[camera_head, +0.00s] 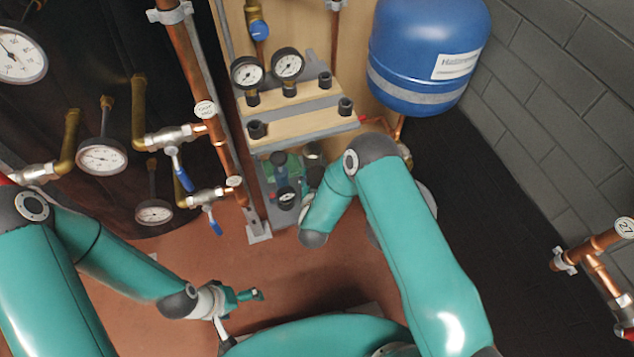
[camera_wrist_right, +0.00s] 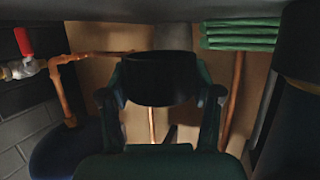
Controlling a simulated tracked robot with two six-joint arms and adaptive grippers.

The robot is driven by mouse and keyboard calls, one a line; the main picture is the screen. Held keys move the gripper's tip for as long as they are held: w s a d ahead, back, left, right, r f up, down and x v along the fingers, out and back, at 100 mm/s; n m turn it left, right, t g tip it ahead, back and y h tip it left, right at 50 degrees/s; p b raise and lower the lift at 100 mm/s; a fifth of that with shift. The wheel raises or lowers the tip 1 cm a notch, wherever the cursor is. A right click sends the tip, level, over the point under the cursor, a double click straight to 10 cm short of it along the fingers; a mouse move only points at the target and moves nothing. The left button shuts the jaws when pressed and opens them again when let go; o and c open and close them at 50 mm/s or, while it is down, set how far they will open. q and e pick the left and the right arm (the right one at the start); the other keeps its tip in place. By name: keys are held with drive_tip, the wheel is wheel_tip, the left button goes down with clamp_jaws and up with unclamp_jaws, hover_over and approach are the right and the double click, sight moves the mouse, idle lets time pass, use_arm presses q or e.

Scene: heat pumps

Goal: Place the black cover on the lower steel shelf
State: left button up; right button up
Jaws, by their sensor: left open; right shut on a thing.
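The black cover (camera_wrist_right: 160,78) is a dark round piece between the fingers of my right gripper (camera_wrist_right: 161,94) in the right wrist view. My right gripper is shut on it. In the head view my right arm reaches down beside the lower steel shelf (camera_head: 267,190), and the cover cannot be made out there. The lower shelf is grey, below the wooden upper shelf, and partly hidden by small fittings and my arm. I cannot tell whether the cover touches it. My left gripper (camera_head: 242,316) is open and empty, low over the reddish floor.
The upper wooden shelf (camera_head: 300,118) carries two gauges and several black caps. A blue tank (camera_head: 425,55) hangs to its right. Copper pipes with valves and gauges (camera_head: 101,156) stand at the left. A red-handled valve (camera_wrist_right: 23,42) and a green ribbed block (camera_wrist_right: 240,33) show near my right gripper.

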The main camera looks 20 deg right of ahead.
drive_tip(key=shift+f, duration=1.45)
drive_tip(key=shift+f+b, duration=0.1)
drive_tip(key=shift+b, duration=0.25)
drive_tip(key=o, duration=0.9)
drive_tip(key=shift+o, duration=0.2)
